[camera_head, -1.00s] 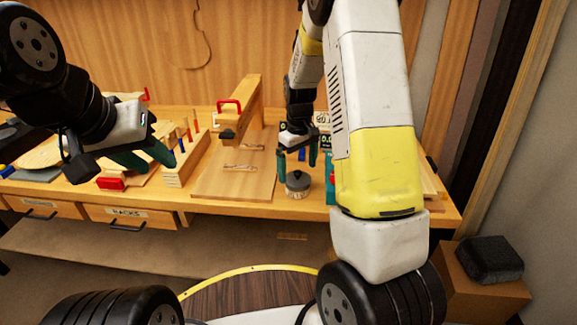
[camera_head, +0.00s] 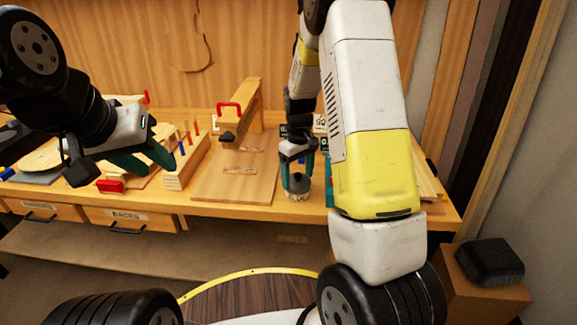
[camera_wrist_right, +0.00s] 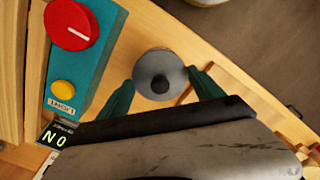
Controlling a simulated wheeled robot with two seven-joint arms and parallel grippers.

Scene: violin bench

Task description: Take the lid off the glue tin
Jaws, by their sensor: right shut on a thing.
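The glue tin (camera_head: 299,195) is a small round tin on the bench's front part. Its grey round lid (camera_head: 299,183) sits on top; in the right wrist view the lid (camera_wrist_right: 149,66) shows from above with a dark knob in the middle. My right gripper (camera_head: 297,177) points down over the tin, its teal fingers on either side of the lid and shut on it. In the right wrist view the fingers (camera_wrist_right: 160,80) flank the lid. I cannot see any gap between lid and tin. My left gripper (camera_head: 150,163) is open and empty at the left, above the bench.
A teal box with a red dial (camera_wrist_right: 72,24) and yellow button stands close beside the tin. A wooden board (camera_head: 215,185) lies left of the tin. A slotted wooden block (camera_head: 180,175) with tools stands further left. The bench's front edge is close to the tin.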

